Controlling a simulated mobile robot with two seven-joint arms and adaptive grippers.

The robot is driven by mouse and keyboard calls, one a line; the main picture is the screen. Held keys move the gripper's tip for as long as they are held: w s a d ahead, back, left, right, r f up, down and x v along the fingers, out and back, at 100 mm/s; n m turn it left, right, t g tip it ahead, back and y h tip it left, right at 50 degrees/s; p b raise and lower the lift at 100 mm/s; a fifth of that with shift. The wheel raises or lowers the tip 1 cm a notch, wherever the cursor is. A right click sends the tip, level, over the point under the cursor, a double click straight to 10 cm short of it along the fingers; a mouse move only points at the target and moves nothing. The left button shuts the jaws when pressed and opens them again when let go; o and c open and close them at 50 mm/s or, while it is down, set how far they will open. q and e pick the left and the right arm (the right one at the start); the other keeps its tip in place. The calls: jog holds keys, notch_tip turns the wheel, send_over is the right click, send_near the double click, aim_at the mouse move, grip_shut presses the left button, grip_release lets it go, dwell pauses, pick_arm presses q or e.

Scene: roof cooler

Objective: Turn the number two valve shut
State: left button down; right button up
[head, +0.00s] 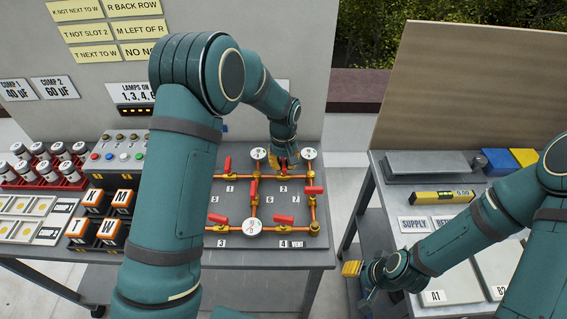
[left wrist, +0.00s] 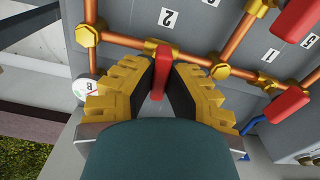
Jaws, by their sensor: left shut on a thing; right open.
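The valve panel (head: 265,235) carries copper pipes with several red valve handles. In the left wrist view, a red valve handle (left wrist: 160,75) sits between the dark pads of my left gripper (left wrist: 162,88), which is shut on it. The handle appears to lie across the pipe beside it. A plate marked 2 (left wrist: 168,17) is close to this handle. In the head view, my left gripper (head: 287,164) is at the panel's upper pipe and mostly hides the handle. My right gripper (head: 360,283) is open and empty, low between the two tables.
Round gauges (head: 253,227) and other red handles (head: 218,219) stand close around on the panel. Black and orange blocks (head: 83,231) and a button box (head: 120,155) are left of my left arm. The right table holds a yellow level (head: 440,197) and plates.

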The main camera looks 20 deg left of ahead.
aim_at(284, 163)
pick_arm(q)
jog(key=shift+s+f, duration=0.1)
dwell(0.3)
jog(key=c, duration=1)
grip_release()
notch_tip(284, 163, up, 12)
jog(key=shift+r, duration=0.1)
